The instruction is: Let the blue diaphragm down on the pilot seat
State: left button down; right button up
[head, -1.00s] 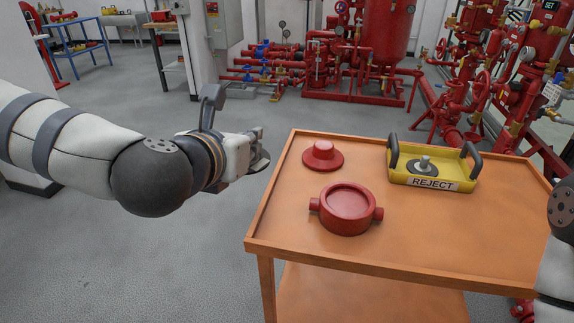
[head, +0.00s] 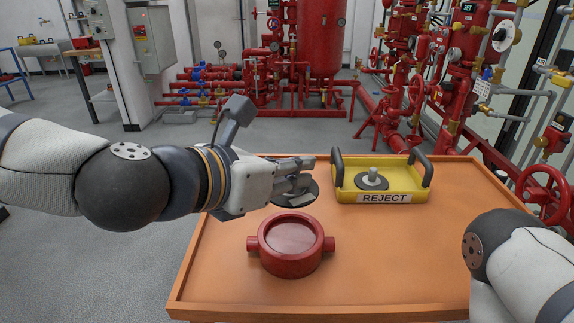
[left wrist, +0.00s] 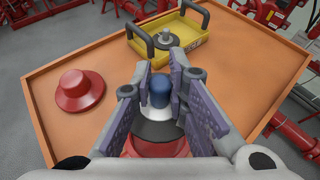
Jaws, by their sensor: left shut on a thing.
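My left gripper (head: 303,172) is shut on the blue diaphragm. In the left wrist view the diaphragm's blue knob (left wrist: 160,92) stands between the finger pads of the gripper (left wrist: 163,85), with its dark disc below. The disc (head: 297,196) also shows under the fingers in the head view. The red valve body (head: 291,262), with an open round top and two side stubs, stands on the orange table. It appears to be the pilot seat. The held disc is above and slightly behind it, apart from it. In the left wrist view the disc partly hides the red body (left wrist: 150,148).
A red cover (left wrist: 80,90) lies on the orange table (head: 400,270), hidden by my gripper in the head view. A yellow REJECT tray (head: 350,180) with black handles holds a dark disc with a grey knob (head: 372,177). The table's front right is clear.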

pick_arm(q)
jog(key=b, duration=0.3)
send_over(290, 238)
jog(key=shift+f, duration=3.85)
pick_arm(e)
jog(key=shift+g, duration=0.6)
jog(key=shift+s+f, duration=1.7)
jog(key=shift+f, duration=0.2)
jog(key=shift+w+r, duration=0.15)
pick_arm(q)
jog(key=shift+f, duration=0.15)
jog(key=shift+f+b, duration=0.3)
jog(key=shift+f, duration=0.05)
pick_arm(e)
jog(key=shift+s+f, duration=0.25)
jog(key=shift+f, duration=0.05)
pick_arm(q)
jog(key=shift+f+b, duration=0.4)
jog(key=shift+f, duration=0.3)
pick_arm(e)
jog(key=shift+s+f, duration=0.3)
jog(key=shift+f, duration=0.1)
pick_arm(q)
jog(key=c, duration=1.5)
grip_release()
